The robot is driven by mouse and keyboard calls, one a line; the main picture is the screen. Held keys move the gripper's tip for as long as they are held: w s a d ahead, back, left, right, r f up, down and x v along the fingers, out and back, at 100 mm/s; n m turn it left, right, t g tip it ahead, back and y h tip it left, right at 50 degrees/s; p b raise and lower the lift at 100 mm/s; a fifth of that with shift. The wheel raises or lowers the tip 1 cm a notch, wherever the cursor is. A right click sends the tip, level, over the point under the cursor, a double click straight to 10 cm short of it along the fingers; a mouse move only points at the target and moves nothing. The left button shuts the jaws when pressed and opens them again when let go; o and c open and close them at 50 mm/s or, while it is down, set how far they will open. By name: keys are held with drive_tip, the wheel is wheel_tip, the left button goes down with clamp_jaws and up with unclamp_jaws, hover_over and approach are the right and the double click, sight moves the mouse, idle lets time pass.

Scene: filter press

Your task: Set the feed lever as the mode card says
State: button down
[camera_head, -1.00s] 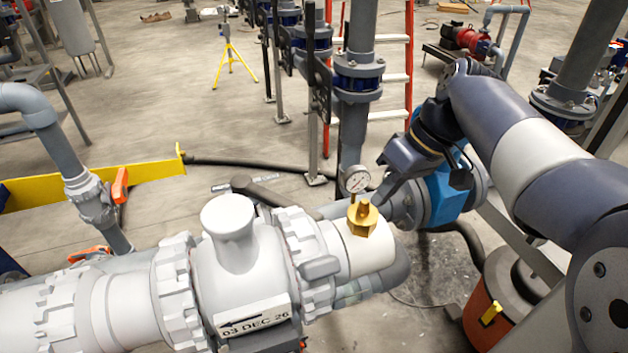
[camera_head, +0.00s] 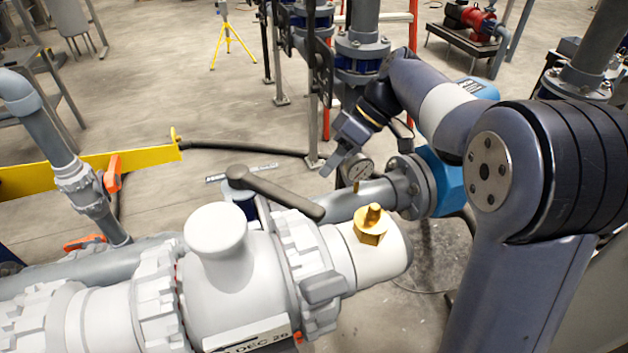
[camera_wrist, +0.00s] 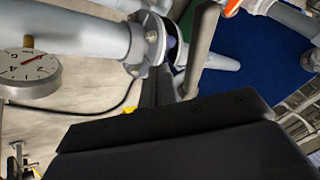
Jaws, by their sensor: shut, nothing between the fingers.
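A dark grey lever (camera_head: 275,190) sits on a valve behind the white pipe fitting. It slants from upper left to lower right, its free end close behind the fitting's clamp ring. A grey bar (camera_wrist: 203,45) in the wrist view looks like this lever. My gripper (camera_head: 332,165) is shut and empty, above and to the right of the lever and apart from it, just left of the pressure gauge (camera_head: 360,170). No mode card can be made out; a white strip (camera_head: 240,173) beyond the lever is too small to read.
The white fitting (camera_head: 225,265) with a brass plug (camera_head: 371,225) fills the foreground. A grey pipe with a blue part (camera_head: 445,180) lies right of the gauge. A yellow barrier (camera_head: 95,172) stands at left.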

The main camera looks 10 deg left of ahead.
sight(273, 193)
drive_tip(key=shift+s+a+f+p, duration=0.2)
drive_tip(key=shift+s+a+f, duration=0.15)
drive_tip(key=shift+s, duration=0.4)
drive_tip(key=shift+s+a+f+p, duration=0.25)
drive_tip(key=shift+s+a, duration=0.25)
drive_tip(key=shift+s, duration=0.25)
drive_tip(key=shift+s+a+f+p, duration=0.25)
drive_tip(key=shift+s+a, duration=0.15)
drive_tip(key=shift+s, duration=0.35)
